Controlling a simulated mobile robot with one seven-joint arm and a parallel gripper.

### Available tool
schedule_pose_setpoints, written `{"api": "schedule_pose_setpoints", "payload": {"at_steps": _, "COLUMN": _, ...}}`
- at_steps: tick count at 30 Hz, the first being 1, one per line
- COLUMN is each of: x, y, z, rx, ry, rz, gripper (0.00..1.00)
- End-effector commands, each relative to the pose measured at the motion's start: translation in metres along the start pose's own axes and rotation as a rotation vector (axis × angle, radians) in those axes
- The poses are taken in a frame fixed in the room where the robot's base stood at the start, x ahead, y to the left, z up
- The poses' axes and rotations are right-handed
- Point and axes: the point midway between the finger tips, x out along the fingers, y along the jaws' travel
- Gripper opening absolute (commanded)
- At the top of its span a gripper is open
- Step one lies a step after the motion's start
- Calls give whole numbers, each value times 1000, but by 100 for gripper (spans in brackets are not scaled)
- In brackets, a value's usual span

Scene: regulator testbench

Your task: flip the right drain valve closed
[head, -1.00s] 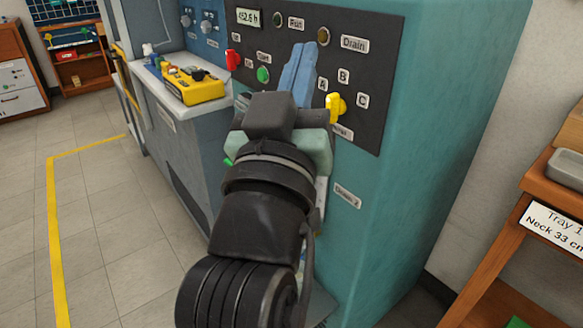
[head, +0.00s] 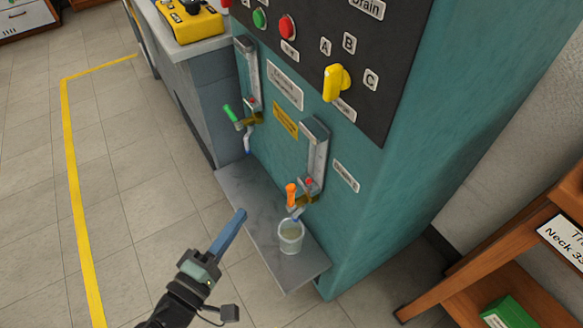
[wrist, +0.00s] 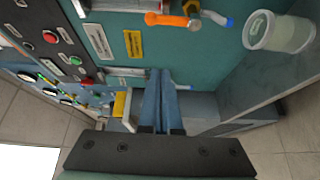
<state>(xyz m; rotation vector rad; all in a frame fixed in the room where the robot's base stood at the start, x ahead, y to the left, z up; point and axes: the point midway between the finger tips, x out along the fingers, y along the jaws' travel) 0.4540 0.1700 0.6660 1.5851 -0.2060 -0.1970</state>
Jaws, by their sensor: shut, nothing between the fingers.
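The right drain valve has an orange handle (head: 291,195) and sits low on the teal cabinet front, below a clear sight gauge (head: 316,158). In the wrist view the orange handle (wrist: 168,19) is at the top, with a blue-tipped spout (wrist: 217,18) beside it. A translucent cup (head: 290,237) stands on the grey ledge under this valve; the wrist view shows it at upper right (wrist: 281,32). My gripper (head: 240,214) is shut and empty, its blue fingers apart from the valve, to its lower left in the head view. The wrist view shows the fingers (wrist: 158,95) together.
A second valve with a green handle (head: 230,113) is to the left on the same cabinet. The grey ledge (head: 255,205) juts out below both valves. A yellow knob (head: 336,82) sits on the dark panel above. The floor at left is clear.

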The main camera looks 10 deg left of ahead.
Motion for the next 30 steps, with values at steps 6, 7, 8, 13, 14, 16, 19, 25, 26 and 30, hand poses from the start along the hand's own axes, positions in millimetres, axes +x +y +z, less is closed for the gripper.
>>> {"api": "schedule_pose_setpoints", "payload": {"at_steps": 6, "x": -3, "y": -1, "z": -1, "rx": -13, "ry": 4, "rz": 5, "gripper": 0}}
{"api": "schedule_pose_setpoints", "payload": {"at_steps": 7, "x": -3, "y": -1, "z": -1, "rx": -13, "ry": 4, "rz": 5, "gripper": 0}}
{"api": "schedule_pose_setpoints", "payload": {"at_steps": 8, "x": -3, "y": -1, "z": 0, "rx": -12, "ry": 4, "rz": 5, "gripper": 0}}
{"api": "schedule_pose_setpoints", "payload": {"at_steps": 13, "x": -2, "y": -1, "z": 0, "rx": -11, "ry": 4, "rz": 5, "gripper": 0}}
{"api": "schedule_pose_setpoints", "payload": {"at_steps": 14, "x": -1, "y": -1, "z": 0, "rx": -11, "ry": 3, "rz": 5, "gripper": 0}}
{"api": "schedule_pose_setpoints", "payload": {"at_steps": 16, "x": 2, "y": -1, "z": 0, "rx": -11, "ry": 3, "rz": 5, "gripper": 0}}
{"api": "schedule_pose_setpoints", "payload": {"at_steps": 19, "x": 14, "y": -1, "z": 0, "rx": -10, "ry": 0, "rz": 5, "gripper": 0}}
{"api": "schedule_pose_setpoints", "payload": {"at_steps": 25, "x": 54, "y": -1, "z": 0, "rx": -9, "ry": 0, "rz": 6, "gripper": 0}}
{"api": "schedule_pose_setpoints", "payload": {"at_steps": 26, "x": 60, "y": -1, "z": 0, "rx": -9, "ry": 0, "rz": 7, "gripper": 0}}
{"api": "schedule_pose_setpoints", "payload": {"at_steps": 30, "x": 88, "y": -1, "z": 0, "rx": -10, "ry": 1, "rz": 6, "gripper": 0}}
